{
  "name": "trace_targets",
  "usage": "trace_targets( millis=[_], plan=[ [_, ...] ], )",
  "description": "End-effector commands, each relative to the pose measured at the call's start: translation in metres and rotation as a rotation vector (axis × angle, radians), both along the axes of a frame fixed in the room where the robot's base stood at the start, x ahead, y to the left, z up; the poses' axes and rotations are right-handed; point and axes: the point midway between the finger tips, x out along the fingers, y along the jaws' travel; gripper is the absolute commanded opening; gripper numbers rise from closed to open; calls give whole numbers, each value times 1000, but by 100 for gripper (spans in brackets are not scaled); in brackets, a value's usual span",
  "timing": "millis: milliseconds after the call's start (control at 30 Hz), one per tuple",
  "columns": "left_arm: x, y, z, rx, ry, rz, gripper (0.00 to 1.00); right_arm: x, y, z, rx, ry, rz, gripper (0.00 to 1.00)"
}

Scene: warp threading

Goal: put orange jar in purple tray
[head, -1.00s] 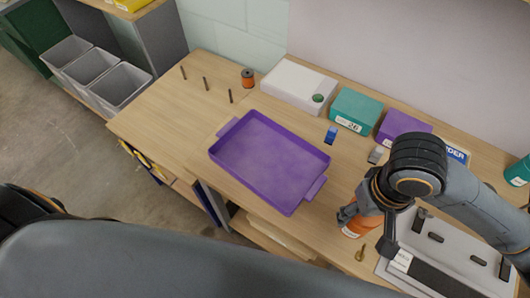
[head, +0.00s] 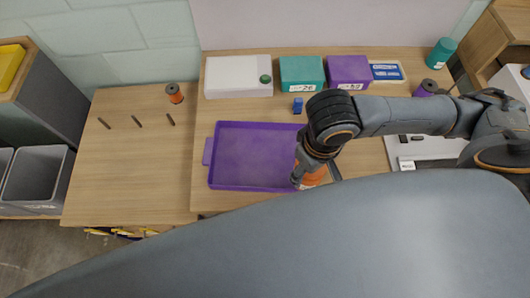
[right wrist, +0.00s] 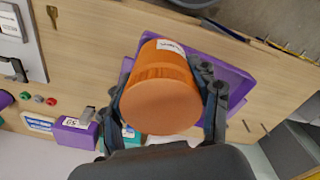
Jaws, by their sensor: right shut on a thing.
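The orange jar (head: 315,178) is held in my right gripper (head: 308,182), at the right end of the purple tray (head: 250,155) in the head view. In the right wrist view the jar (right wrist: 160,95) fills the space between the two fingers of my right gripper (right wrist: 168,100), with part of a white label showing. The purple tray (right wrist: 236,80) shows behind the jar there. The tray looks empty where it is visible; my right arm hides its right end. I cannot tell how high the jar is above the table. My left gripper is not in view.
A white box (head: 237,78), a teal box (head: 302,73) and a purple box (head: 348,72) stand along the back. A small blue block (head: 297,105) lies behind the tray. Pegs (head: 137,122) and an orange-and-dark spool (head: 174,93) are at the left. The wood left of the tray is mostly clear.

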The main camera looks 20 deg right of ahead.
Motion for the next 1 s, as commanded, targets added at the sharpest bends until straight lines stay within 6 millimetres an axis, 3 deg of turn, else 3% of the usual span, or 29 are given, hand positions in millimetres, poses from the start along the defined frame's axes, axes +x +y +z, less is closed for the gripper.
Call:
trace_targets(
  millis=[33, 300, 333, 467, 600, 1000],
  plan=[
    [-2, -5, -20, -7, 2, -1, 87, 6, 2, -11, 3, -7, 1, 23],
    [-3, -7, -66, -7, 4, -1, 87, 36, 10, -24, 2, -7, 3, 23],
    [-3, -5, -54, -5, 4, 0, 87, 44, 12, -20, 1, -2, -1, 23],
    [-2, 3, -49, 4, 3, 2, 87, 75, 21, -32, 0, -1, 0, 23],
    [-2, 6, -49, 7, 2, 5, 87, 97, 26, -61, -2, 2, 1, 23],
    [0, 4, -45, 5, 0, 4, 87, 124, 34, -100, -3, 1, 3, 23]
  ],
)
